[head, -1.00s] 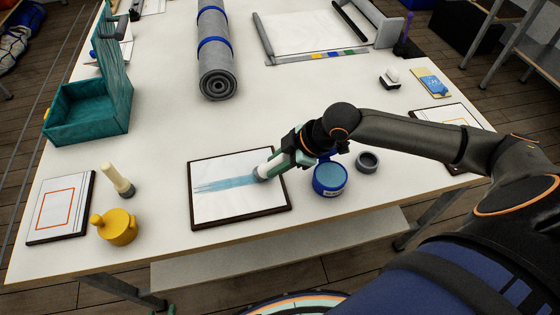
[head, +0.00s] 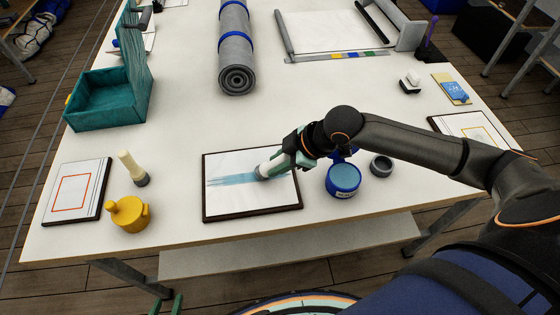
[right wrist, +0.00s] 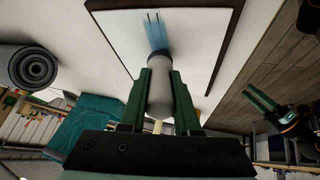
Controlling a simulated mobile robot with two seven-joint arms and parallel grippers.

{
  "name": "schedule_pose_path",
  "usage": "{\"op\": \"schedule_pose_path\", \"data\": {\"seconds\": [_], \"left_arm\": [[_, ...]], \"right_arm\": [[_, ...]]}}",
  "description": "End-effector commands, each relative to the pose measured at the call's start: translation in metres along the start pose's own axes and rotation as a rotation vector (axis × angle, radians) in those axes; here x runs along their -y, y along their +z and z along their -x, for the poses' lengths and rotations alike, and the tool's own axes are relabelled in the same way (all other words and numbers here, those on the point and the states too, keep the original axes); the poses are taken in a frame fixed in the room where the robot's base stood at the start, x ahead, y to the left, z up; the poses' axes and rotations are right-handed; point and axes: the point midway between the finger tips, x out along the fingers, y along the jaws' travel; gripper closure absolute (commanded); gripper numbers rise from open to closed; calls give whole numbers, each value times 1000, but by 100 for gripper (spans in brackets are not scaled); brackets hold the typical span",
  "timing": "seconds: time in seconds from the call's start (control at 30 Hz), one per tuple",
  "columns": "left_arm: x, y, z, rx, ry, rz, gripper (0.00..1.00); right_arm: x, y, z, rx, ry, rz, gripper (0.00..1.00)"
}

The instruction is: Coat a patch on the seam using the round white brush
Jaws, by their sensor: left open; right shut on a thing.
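My right gripper (head: 288,156) is shut on the round white brush (head: 268,169) and holds it tilted over the dark-framed white panel (head: 286,199). The brush's end is at the right end of a streaky blue patch (head: 230,180) and appears to touch the panel. In the right wrist view the white brush (right wrist: 159,97) sits between the green fingers, and blue streaks (right wrist: 155,32) run from its end. My left gripper (head: 167,304) is open and empty, low in front of the table; it also shows in the right wrist view (right wrist: 262,102).
An open blue pot (head: 343,180) and a small grey round container (head: 381,165) stand right of the panel. A cream-handled brush (head: 130,166), yellow pot (head: 129,214) and orange-marked board (head: 77,192) are left. A teal box (head: 108,101) and grey roll (head: 236,50) are behind.

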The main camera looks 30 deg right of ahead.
Motion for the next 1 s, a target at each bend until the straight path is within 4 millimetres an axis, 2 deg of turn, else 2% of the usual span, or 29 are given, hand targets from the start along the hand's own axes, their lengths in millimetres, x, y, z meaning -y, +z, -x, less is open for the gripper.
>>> {"op": "schedule_pose_path", "data": {"seconds": [0.17, 0.6, 1.0], "left_arm": [[0, 0, 0, 0, 0, 0, 50], [0, 0, 0, 0, 0, 0, 50], [0, 0, 0, 0, 0, 0, 50]], "right_arm": [[1, 0, -1, 1, -3, 0, 100], [7, -23, -14, 0, -3, 0, 100], [8, -24, -15, 1, -1, 0, 100]]}}
